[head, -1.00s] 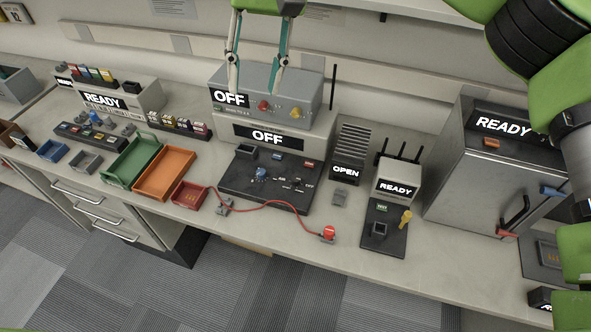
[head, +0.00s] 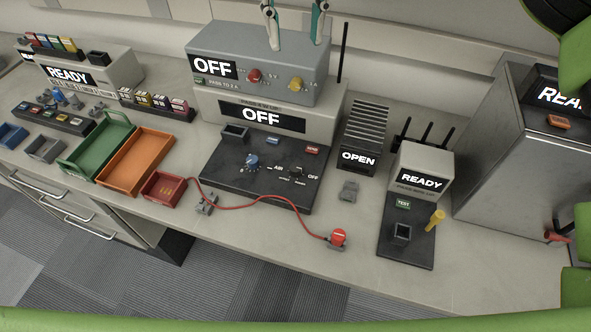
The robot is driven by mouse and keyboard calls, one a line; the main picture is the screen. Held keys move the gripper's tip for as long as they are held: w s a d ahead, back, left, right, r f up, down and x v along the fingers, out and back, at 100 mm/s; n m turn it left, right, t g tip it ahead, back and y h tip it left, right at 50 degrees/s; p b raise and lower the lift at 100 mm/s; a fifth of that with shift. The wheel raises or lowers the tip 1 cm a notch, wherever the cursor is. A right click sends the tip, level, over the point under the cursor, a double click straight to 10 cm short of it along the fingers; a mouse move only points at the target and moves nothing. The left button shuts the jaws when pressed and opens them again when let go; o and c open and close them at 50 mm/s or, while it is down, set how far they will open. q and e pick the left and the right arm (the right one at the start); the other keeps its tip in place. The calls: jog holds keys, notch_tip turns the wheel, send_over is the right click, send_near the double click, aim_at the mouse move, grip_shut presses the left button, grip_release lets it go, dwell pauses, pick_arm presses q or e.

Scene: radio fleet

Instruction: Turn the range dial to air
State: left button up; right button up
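A dark control panel (head: 225,172) slopes in front of a beige unit whose display reads OFF. A small dark dial (head: 296,172) sits on its right half, ringed by white labels. AIR appears to be printed on its left and OFF on its right; its pointer is too small to read. A larger blue knob (head: 252,161) is on the panel's left half. My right gripper (head: 296,45) is open and empty, its two fingers apart at the top edge over the grey box, well away from the dial. My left gripper is not in view.
The grey box (head: 225,95) with red and yellow knobs stands on the beige unit, with a black antenna (head: 343,52) beside it. A red cable (head: 262,199) runs along the panel's front to a red button (head: 338,237). A vented OPEN box (head: 365,130) stands right.

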jog(key=b, duration=0.8)
send_over(295, 167)
notch_tip(295, 167, down, 11)
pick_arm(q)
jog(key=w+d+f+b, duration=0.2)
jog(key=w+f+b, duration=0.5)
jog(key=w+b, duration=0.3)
pick_arm(e)
notch_tip(295, 167, down, 22)
jog(key=b, duration=0.3)
jog(key=shift+r, duration=0.15)
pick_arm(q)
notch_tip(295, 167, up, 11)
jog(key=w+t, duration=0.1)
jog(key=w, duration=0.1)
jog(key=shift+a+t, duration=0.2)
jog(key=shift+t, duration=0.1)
pick_arm(e)
jog(key=shift+f, duration=0.7)
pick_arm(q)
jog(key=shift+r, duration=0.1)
pick_arm(e)
grip_shut()
